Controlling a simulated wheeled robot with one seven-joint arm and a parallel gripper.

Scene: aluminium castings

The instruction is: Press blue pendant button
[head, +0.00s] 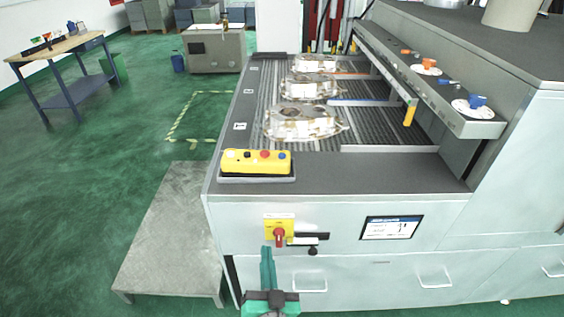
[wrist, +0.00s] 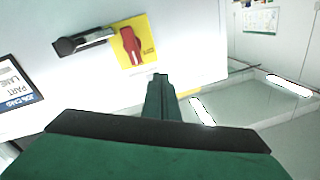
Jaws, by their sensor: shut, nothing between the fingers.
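The yellow pendant (head: 257,163) lies on the dark top of the pale machine, near its front left corner. It carries several buttons in a row, among them a red one and, at the right end, the blue button (head: 282,156). My gripper (head: 267,250) is shut and empty, in front of the machine's front panel, below the pendant in the head view. In the wrist view my gripper (wrist: 158,78) points toward the panel, just below the red rotary switch (wrist: 131,45) on its yellow plate. The pendant is not in the wrist view.
The red switch (head: 279,235) and a black handle (head: 312,238) stick out from the front panel near my gripper. Metal castings (head: 304,122) lie on the machine bed behind the pendant. A grey step (head: 172,235) stands at the left. The green floor beyond is largely clear.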

